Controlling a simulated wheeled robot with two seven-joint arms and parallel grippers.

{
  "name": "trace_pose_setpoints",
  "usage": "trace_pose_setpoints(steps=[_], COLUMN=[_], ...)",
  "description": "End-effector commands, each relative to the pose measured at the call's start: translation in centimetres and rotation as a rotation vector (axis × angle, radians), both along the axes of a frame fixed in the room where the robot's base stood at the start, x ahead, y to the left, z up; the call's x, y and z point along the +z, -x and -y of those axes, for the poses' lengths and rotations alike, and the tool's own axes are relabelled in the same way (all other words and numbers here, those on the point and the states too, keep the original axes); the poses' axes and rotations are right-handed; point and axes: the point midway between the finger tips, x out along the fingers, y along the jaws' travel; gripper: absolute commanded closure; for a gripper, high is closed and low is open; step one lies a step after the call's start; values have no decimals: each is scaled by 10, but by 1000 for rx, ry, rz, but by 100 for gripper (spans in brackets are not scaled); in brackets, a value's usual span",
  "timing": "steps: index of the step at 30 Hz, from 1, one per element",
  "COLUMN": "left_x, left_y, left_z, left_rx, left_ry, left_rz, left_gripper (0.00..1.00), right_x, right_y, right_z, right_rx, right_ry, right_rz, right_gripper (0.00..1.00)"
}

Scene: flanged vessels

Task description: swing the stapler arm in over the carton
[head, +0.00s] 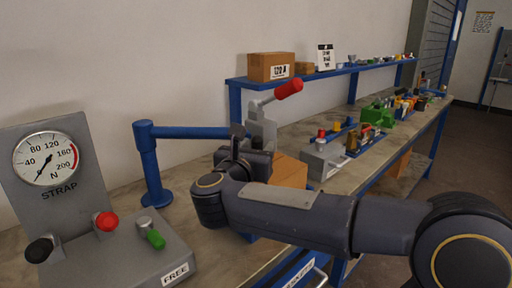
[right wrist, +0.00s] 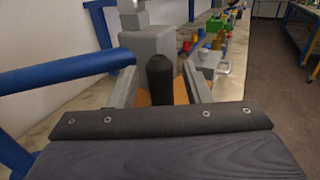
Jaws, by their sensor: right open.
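The stapler arm (head: 190,132) is a blue bar on a blue post (head: 150,165). It reaches right to a grey stapler head (head: 262,125) with a red-gripped lever (head: 288,89). My right gripper (head: 245,145) is at the head. In the right wrist view, my open fingers (right wrist: 160,88) stand on either side of a dark upright knob (right wrist: 160,68), with the grey head (right wrist: 150,42) just beyond. Whether they touch the knob cannot be told. The brown carton (head: 291,171) shows behind my gripper, mostly hidden; a little brown shows between the fingers. My left gripper is not in view.
A grey strap gauge panel (head: 45,165) with knobs and a FREE label stands at left. A blue shelf (head: 335,73) with a brown box (head: 270,66) is above the bench. Several fixtures (head: 375,117) crowd the bench to the right.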

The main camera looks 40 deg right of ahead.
Motion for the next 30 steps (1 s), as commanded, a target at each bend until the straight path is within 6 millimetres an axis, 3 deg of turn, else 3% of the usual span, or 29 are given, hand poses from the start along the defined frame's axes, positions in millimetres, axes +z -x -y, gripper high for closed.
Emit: trace_pose_setpoints(steps=[12, 30], left_x=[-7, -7], left_y=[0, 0], left_z=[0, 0], left_rx=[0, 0], left_ry=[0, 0], left_rz=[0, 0], left_gripper=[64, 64], right_x=[-1, 0], right_y=[35, 40], right_z=[-55, -61], right_rx=[6, 2], right_ry=[0, 1], right_rz=[0, -1], right_gripper=[56, 56])
